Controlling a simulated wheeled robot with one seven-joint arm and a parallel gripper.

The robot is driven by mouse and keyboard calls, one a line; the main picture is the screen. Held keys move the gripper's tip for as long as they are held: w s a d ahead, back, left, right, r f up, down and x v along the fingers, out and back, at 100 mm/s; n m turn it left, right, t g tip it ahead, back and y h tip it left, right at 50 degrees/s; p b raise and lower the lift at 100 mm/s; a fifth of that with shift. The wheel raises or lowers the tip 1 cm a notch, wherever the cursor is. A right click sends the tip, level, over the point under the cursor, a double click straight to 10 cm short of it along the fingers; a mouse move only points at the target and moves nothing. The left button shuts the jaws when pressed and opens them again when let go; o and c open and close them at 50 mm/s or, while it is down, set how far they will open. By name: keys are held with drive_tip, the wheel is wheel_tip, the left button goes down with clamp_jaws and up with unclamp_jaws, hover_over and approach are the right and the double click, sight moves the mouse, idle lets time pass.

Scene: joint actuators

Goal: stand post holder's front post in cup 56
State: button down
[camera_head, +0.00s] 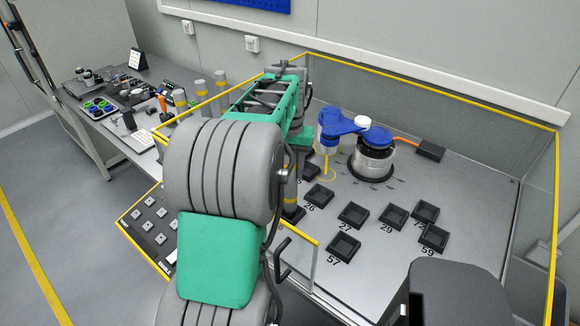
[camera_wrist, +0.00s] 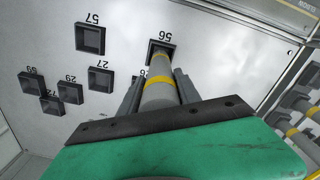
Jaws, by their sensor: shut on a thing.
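My gripper (camera_wrist: 158,85) is shut on a grey post (camera_wrist: 158,66) with yellow bands, its fingers on either side. In the wrist view the post's far end overlaps cup 56 (camera_wrist: 152,43), a square black cup with its number beside it. Part of the cup's rim shows around the post end. In the head view the post (camera_head: 291,188) looks about upright, with its lower end at a dark cup (camera_head: 293,215). My arm hides much of this area. I cannot tell whether the post end rests on the cup floor or is still above it.
Other square cups, such as cup 57 (camera_head: 343,246) and cup 27 (camera_head: 353,214), stand on the grey table. A blue and white robot arm (camera_head: 345,127) stands behind them. Several banded posts (camera_head: 201,91) stand at the left. Yellow-edged clear panels border the table.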

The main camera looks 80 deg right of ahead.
drive_tip(key=shift+a+f+b, duration=0.25)
drive_tip(key=shift+f+b, duration=0.15)
drive_tip(key=shift+f, duration=0.55)
idle(0.4)
drive_tip(key=c, duration=1.3)
unclamp_jaws()
drive_tip(key=shift+o, duration=0.8)
drive_tip(key=shift+d+f, duration=0.1)
drive_tip(key=o, duration=0.4)
drive_tip(key=shift+d+r, duration=0.1)
drive_tip(key=shift+r, duration=0.1)
